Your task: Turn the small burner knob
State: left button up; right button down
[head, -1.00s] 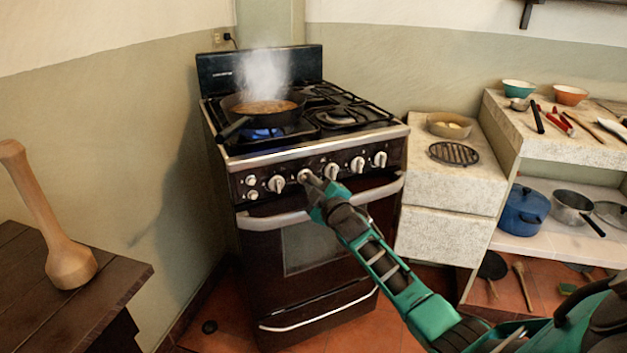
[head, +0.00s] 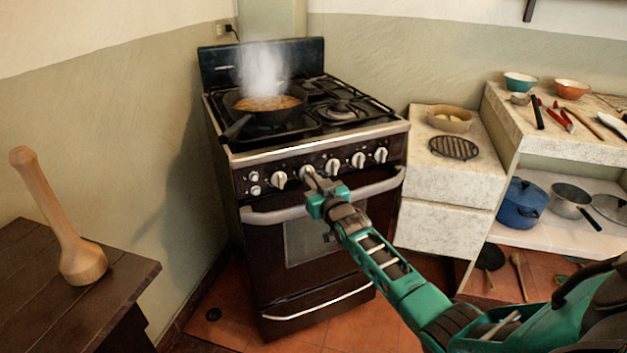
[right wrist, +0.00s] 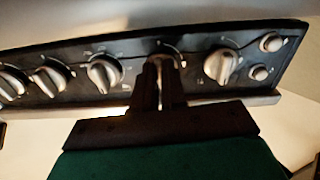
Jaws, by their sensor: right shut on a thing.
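The black stove (head: 318,220) has a row of several pale knobs on its front panel. My right gripper (head: 310,178) is at the second large knob from the left (head: 306,171). In the right wrist view, the right gripper's fingers (right wrist: 160,78) are closed around this knob (right wrist: 166,48), which they partly hide. A neighbouring knob (right wrist: 221,65) and two small round buttons (right wrist: 266,57) stand to its right there. A dark pan (head: 266,110) with steaming food sits on the front left burner. No flame shows under it. My left gripper is not in view.
The oven handle (head: 265,216) runs just below the knobs, close to my right gripper. A wooden masher (head: 75,245) stands on the dark table at left. Stone ledges (head: 450,185) with dishes and tools stand at right.

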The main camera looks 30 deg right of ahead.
jog(key=shift+m, duration=0.5)
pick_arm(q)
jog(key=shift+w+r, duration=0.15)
pick_arm(e)
jog(key=c, duration=1.2)
grip_release()
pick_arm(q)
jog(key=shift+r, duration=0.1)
